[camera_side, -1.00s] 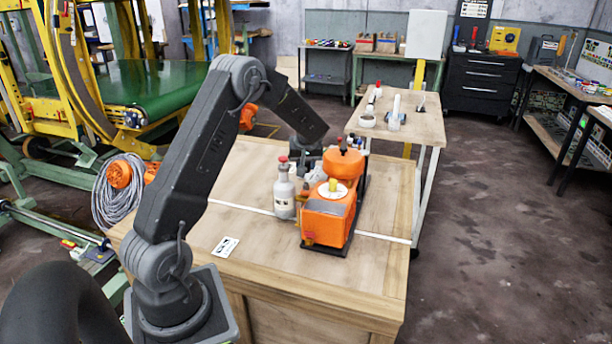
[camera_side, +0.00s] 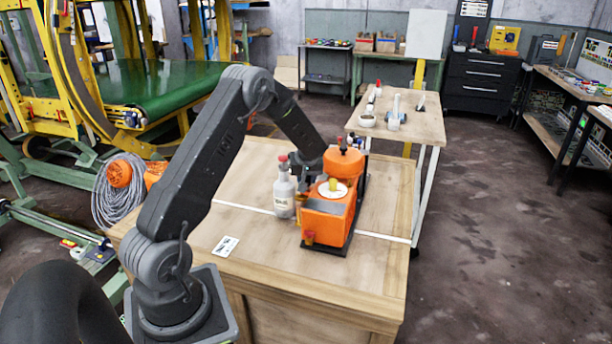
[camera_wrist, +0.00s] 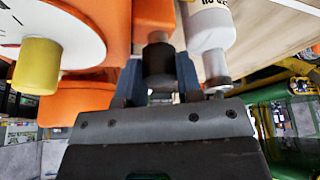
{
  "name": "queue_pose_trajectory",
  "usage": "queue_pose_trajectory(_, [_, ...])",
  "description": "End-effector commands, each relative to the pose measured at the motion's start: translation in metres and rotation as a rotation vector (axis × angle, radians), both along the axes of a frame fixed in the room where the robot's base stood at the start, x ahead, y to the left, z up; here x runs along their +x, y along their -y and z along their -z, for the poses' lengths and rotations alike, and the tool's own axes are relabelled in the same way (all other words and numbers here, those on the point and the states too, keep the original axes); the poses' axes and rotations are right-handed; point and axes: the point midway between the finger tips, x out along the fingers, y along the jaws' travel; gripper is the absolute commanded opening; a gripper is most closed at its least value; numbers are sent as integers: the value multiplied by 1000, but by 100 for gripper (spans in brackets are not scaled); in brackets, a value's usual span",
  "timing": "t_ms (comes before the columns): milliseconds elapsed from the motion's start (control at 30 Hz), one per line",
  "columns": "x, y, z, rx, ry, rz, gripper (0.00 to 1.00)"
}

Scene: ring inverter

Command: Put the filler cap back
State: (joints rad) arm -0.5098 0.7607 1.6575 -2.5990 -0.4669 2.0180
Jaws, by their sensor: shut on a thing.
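The orange machine (camera_side: 328,222) stands on the wooden bench, with a white dial and a yellow knob (camera_side: 333,185) on top. My gripper (camera_wrist: 158,80) is shut on a black cap (camera_wrist: 157,58); in the side view its tip is mostly hidden behind the bottle and machine. The wrist view looks upside down. The cap is not clear in the side view.
A grey-white bottle (camera_side: 284,196) with a red top stands close left of the machine, near my gripper; it also shows in the wrist view (camera_wrist: 207,25). A small card (camera_side: 225,246) lies on the bench. The bench front is otherwise clear. A side table (camera_side: 415,125) stands behind.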

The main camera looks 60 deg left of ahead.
Motion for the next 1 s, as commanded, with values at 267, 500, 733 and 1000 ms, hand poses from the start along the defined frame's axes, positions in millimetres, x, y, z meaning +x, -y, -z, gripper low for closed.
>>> queue_pose_trajectory(267, [0,0,4,-1,0,0,41])
queue_pose_trajectory(500, [1,1,4,-2,2,2,58])
queue_pose_trajectory(733, [2,2,3,-2,3,4,58])
queue_pose_trajectory(1000, [-2,12,-38,0,7,4,58])
